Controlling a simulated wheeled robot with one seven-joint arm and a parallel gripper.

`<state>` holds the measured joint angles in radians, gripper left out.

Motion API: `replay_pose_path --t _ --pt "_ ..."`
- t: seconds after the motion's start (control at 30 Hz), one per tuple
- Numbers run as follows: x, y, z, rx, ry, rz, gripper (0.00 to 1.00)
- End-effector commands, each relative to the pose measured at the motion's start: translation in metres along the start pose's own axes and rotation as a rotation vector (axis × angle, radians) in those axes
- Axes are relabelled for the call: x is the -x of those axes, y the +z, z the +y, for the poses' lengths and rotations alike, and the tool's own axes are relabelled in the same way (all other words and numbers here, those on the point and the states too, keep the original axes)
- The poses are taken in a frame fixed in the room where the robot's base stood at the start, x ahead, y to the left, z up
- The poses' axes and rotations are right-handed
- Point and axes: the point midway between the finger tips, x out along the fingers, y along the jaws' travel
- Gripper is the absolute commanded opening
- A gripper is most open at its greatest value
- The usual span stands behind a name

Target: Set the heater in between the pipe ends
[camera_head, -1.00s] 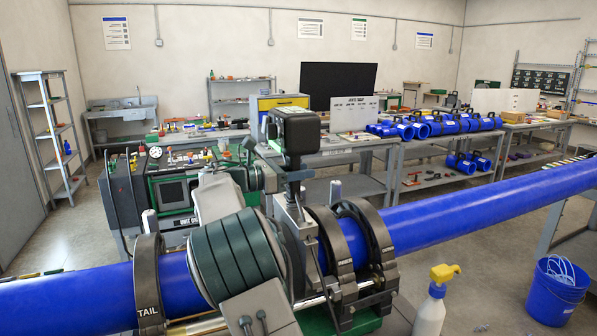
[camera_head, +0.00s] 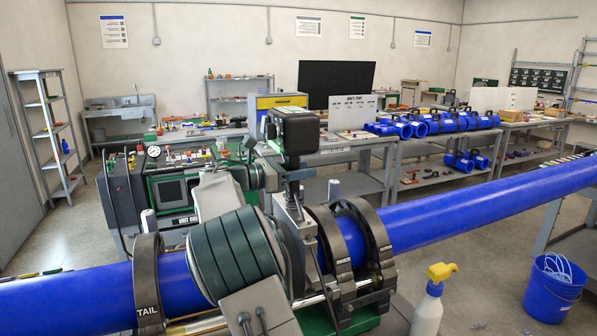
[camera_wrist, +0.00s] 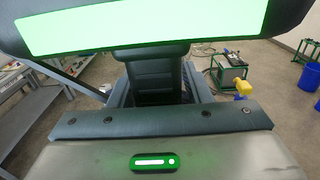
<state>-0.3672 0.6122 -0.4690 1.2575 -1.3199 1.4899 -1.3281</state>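The heater (camera_head: 290,131) is a black box on a post. It stands upright above the blue pipe (camera_head: 470,218) in the fusion machine. Its lower part goes down beside the inner clamp (camera_head: 326,245); the plate and pipe ends there are mostly hidden by my dark green and grey arm. My gripper (camera_head: 277,178) is at the post under the box and appears closed around it; its fingers are small and partly hidden. In the wrist view a dark upright part (camera_wrist: 155,75) stands ahead of my gripper body, beneath a bright green panel. The left pipe (camera_head: 80,297) passes through the TAIL clamp (camera_head: 148,283).
A control unit (camera_head: 172,192) stands behind the machine at left. A spray bottle (camera_head: 428,307) with a yellow top stands close at the front right. A blue bucket (camera_head: 553,290) is on the floor at right. Benches with blue fittings line the back.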

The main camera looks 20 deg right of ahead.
Motion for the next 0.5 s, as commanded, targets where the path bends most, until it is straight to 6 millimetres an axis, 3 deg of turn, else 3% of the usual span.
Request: replay_pose_path --t 0.23,0.27,0.37,0.5 --pt "0.003 -0.001 0.001 0.000 0.005 0.002 0.60" --pt "0.004 -0.012 0.003 0.016 0.007 0.013 0.60" --pt "0.007 -0.011 0.003 0.013 0.008 0.012 0.60" --pt "0.021 -0.009 0.003 0.009 0.009 0.010 0.60"
